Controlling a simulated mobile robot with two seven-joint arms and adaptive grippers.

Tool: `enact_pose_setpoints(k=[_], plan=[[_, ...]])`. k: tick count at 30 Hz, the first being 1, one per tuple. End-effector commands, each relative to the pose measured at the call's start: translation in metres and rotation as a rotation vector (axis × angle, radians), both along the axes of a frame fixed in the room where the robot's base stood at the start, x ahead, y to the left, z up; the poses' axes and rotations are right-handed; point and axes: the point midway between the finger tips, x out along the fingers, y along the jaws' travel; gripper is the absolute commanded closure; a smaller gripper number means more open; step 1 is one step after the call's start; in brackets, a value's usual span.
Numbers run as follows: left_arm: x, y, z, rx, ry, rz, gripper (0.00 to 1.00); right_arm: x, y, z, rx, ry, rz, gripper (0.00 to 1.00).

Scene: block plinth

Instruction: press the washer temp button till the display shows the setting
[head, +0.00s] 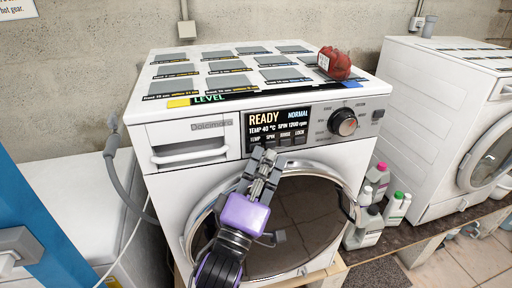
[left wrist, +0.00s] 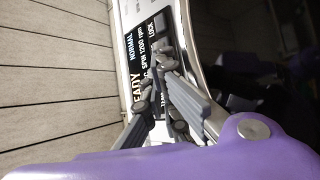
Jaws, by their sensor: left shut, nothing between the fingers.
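The white washer (head: 160,133) faces me. Its black display (head: 280,122) reads READY, NORMAL, TEMP 40 °C, SPIN 1200 rpm. Below the text is a row of small buttons labelled TEMP, SPIN, RINSE and LOCK, with the temp button (head: 254,141) at the left end. My left gripper (head: 264,154) is shut and empty, its fingertips just below the left part of that row; I cannot tell whether they touch the panel. In the left wrist view the fingertips (left wrist: 160,72) overlap the sideways display (left wrist: 138,45) and hide part of the button row. My right gripper is not in view.
A round knob (head: 343,122) sits right of the display, and the round door (head: 310,220) is below. A red object (head: 335,63) lies on the panelled top. Bottles (head: 370,225) stand at right, beside a second white machine (head: 430,120). A grey hose (head: 112,145) hangs at left.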

Motion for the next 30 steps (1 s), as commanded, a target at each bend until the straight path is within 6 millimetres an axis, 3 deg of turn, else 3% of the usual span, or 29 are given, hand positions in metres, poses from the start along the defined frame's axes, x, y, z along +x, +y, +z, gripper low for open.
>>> enact_pose_setpoints(k=[9,20,30], plan=[[-0.014,-0.004,0.001,-0.002,-0.001,0.000,1.00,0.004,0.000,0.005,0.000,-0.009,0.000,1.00],[-0.016,-0.005,0.000,-0.002,0.001,-0.001,1.00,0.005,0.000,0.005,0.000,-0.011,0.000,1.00],[-0.046,-0.015,0.000,-0.002,0.002,-0.001,1.00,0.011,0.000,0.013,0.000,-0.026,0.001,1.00]])
